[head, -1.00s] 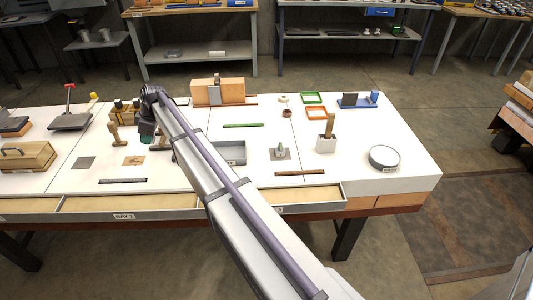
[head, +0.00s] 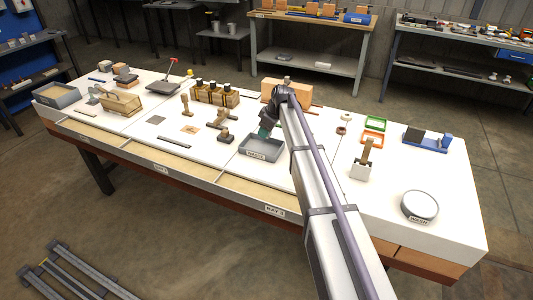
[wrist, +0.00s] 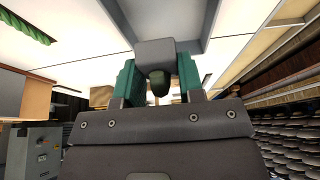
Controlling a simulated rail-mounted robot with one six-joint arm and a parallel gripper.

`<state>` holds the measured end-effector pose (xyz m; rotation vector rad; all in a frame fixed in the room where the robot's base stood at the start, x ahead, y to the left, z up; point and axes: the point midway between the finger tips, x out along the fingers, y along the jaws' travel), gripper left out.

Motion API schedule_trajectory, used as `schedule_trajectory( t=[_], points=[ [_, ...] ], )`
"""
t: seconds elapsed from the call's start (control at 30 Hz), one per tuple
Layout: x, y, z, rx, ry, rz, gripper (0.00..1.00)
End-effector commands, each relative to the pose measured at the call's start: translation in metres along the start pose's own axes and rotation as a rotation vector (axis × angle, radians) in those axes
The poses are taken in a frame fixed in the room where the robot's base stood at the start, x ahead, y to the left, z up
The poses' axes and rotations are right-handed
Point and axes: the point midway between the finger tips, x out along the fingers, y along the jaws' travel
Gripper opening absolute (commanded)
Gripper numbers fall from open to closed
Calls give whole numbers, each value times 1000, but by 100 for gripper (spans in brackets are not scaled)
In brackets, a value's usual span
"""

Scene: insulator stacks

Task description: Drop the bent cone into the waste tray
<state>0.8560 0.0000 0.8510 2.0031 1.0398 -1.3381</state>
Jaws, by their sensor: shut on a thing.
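The waste tray (head: 262,153) is a grey open box with a WASTE label on its front wall, in the middle of the bench in the head view. My gripper (head: 264,133) is above its back part, pointing down. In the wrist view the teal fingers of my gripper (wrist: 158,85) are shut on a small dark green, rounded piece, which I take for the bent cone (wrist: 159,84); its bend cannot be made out. A grey block sits between the fingers beside it. The grey tray (wrist: 168,15) shows beyond them at the top.
Wooden pieces (head: 223,133) stand left of the tray. A wooden block (head: 272,90) stands behind my wrist. Right of my arm are a white holder with a wooden handle (head: 363,165), green and orange frames (head: 372,136) and a round grey dish (head: 419,205). My arm hides the bench behind it.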

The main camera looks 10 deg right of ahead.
Motion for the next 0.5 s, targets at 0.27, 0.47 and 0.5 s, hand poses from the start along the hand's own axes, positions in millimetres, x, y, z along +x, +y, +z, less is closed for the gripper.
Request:
schedule_trajectory(
  t=[0.27, 0.47, 0.5],
  points=[
    [41, 0, 17, 0, 0, 0, 12],
    [40, 0, 17, 0, 0, 0, 12],
    [40, 0, 17, 0, 0, 0, 12]
  ],
)
